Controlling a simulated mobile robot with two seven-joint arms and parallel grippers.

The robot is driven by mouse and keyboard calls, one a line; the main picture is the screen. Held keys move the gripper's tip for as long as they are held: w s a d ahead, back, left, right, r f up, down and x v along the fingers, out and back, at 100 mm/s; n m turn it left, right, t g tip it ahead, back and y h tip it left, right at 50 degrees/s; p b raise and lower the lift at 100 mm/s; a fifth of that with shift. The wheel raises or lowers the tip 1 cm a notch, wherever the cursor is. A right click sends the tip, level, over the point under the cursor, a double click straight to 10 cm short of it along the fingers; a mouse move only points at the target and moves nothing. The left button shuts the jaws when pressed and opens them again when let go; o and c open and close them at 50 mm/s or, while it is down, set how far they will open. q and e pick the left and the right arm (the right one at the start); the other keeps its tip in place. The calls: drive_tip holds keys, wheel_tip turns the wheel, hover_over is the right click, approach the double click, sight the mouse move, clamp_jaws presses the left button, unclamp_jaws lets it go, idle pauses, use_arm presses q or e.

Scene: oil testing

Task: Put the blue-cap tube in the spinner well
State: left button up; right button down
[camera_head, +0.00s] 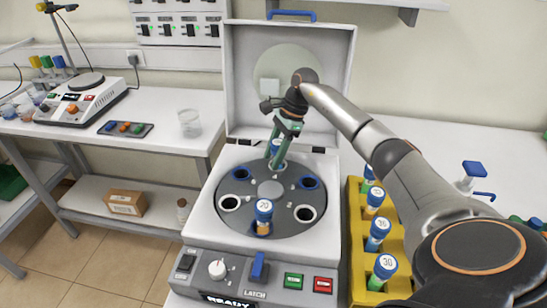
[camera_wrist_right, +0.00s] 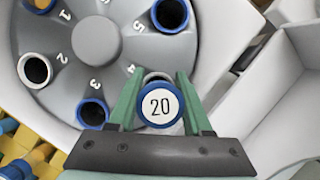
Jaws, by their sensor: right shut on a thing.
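My right gripper (camera_head: 279,150) is shut on a blue-cap tube (camera_head: 275,147) at the back well of the grey rotor (camera_head: 250,190) in the open spinner. In the right wrist view the tube's cap (camera_wrist_right: 160,103), marked 20, sits between the two green fingers (camera_wrist_right: 158,100), by the number 4. A pale well rim shows partly behind the cap; how deep the tube sits is hidden. Another blue-cap tube (camera_head: 264,210), also marked 20, stands in the front well. The other wells, with blue or white rims, look empty. My left gripper is not in view.
The spinner's lid (camera_head: 330,70) stands open behind the rotor. A yellow rack (camera_head: 357,285) with several blue-cap tubes is close on the right, under my right arm. A side bench on the left holds a hotplate (camera_head: 82,97) and a beaker (camera_head: 190,123).

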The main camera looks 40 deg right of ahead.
drive_tip(key=shift+f, duration=0.15)
drive_tip(key=shift+c, duration=1.6)
unclamp_jaws()
drive_tip(key=v, duration=1.2)
drive_tip(key=shift+r+b, duration=0.25)
drive_tip(key=shift+b, duration=0.2)
